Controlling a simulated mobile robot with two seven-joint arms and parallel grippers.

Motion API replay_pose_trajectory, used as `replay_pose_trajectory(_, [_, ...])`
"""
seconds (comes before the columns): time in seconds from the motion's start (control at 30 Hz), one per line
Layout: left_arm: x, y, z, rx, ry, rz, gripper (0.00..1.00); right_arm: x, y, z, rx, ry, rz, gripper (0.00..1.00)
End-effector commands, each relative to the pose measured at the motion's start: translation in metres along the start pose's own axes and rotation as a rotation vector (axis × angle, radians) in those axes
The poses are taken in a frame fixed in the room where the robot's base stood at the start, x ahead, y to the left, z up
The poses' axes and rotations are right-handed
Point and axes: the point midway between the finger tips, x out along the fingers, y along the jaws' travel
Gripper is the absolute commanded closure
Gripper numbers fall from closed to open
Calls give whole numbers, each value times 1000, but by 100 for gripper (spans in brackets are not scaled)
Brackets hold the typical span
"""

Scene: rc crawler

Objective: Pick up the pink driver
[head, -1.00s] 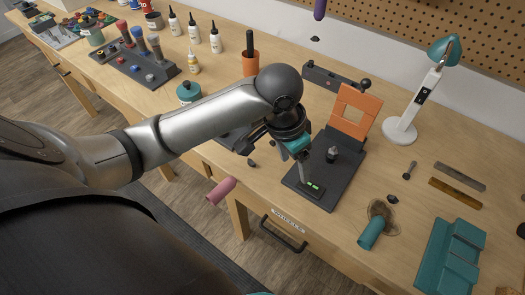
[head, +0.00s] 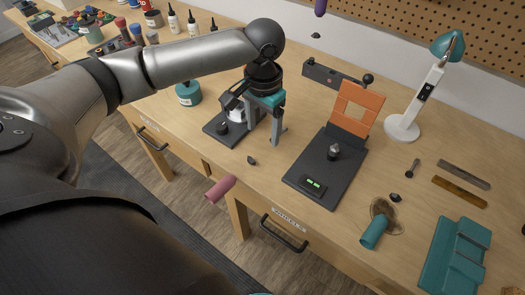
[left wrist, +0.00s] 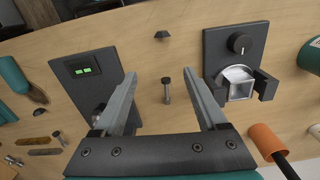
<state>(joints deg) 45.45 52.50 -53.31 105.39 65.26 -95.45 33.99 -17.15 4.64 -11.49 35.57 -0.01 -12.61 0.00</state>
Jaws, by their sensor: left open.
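The pink driver (head: 220,189) shows in the head view as a pink cylinder at the table's front edge, tilted and jutting out past it. The rest of it cannot be made out. I cannot find it in the left wrist view. My left gripper (head: 264,137) is open and points down over the table, behind and to the right of the pink driver, with nothing held. In the left wrist view its fingers (left wrist: 160,76) are spread, with a small upright-looking bolt (left wrist: 167,90) seen between them. My right gripper is not in view.
A black scale with green digits (head: 314,184) lies to the right. A black base with a knob (left wrist: 238,42) lies left of the gripper in the head view. A small dark piece (head: 252,160) lies near the front edge. A drawer handle (head: 283,233) sticks out below.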

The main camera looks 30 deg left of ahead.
Motion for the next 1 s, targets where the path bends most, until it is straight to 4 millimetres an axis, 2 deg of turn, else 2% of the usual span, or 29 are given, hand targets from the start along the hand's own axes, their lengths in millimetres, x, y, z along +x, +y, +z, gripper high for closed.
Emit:
replay_pose_trajectory(0.1, [16, 0, 0, 0, -1, 1, 26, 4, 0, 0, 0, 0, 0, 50])
replay_pose_trajectory(0.33, [32, -2, -2, -1, -1, 0, 26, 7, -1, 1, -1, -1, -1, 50])
replay_pose_trajectory(0.6, [69, -7, -6, 1, 0, 0, 26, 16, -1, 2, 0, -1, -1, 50])
replay_pose_trajectory(0.9, [73, -7, -6, 2, 2, -1, 26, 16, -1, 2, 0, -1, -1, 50])
replay_pose_trajectory(1.0, [73, -7, -6, 2, 2, 0, 37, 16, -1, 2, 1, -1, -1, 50])
